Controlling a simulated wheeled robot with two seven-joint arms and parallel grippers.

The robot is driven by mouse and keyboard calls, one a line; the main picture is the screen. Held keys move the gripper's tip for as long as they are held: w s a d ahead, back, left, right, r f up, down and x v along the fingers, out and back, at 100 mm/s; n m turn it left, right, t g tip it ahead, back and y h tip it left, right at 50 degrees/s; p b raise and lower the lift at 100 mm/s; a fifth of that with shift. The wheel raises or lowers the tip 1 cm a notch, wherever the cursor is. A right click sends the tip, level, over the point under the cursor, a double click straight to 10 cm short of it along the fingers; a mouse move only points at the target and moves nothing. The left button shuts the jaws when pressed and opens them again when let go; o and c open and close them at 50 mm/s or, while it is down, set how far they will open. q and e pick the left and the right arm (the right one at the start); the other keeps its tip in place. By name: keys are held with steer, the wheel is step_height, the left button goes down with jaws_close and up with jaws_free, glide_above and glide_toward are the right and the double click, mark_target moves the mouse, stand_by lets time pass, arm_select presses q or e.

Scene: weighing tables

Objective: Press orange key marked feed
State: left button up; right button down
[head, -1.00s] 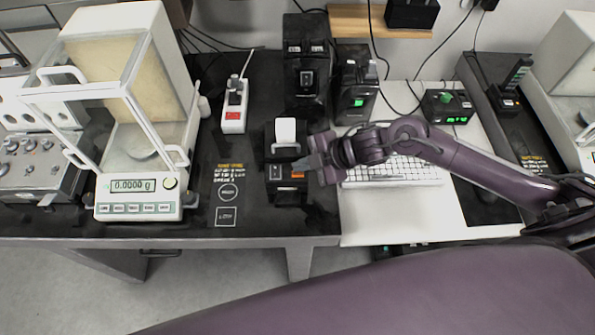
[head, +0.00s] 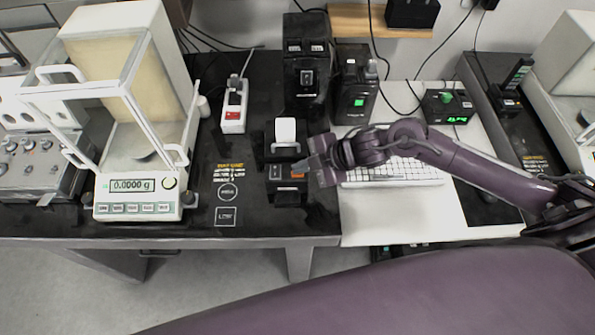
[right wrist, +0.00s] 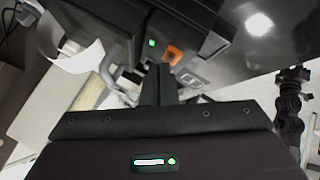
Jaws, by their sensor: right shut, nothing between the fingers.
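The small black printer (head: 284,188) stands on the black bench mat, with white paper (head: 286,132) coming out of its top. Its orange key (head: 297,175) is on the front panel, partly behind my gripper's tip in the head view. In the right wrist view the orange key (right wrist: 174,55) shows just beyond the fingers, beside a green light (right wrist: 152,42). My right gripper (head: 301,165) is shut and empty, its fingertips at the printer's front close to the key. In the right wrist view its fingers (right wrist: 158,80) point at the panel; I cannot tell whether they touch it. My left gripper is not in view.
A balance with a glass draft shield (head: 135,185) stands at the left. A power strip (head: 234,110) and black devices (head: 306,75) stand behind the printer. A white keyboard (head: 395,172) lies under my right arm. The mat in front of the printer is clear.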

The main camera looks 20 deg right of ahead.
steer(key=shift+f, duration=0.45)
stand_by(0.3)
steer(key=shift+r, duration=0.15)
steer(key=shift+r+p, duration=0.6)
steer(key=shift+r, duration=0.1)
step_height(320, 180, up, 5)
steer(key=p, duration=0.4)
steer(key=shift+r+p, duration=0.1)
steer(key=shift+p, duration=0.25)
stand_by(0.6)
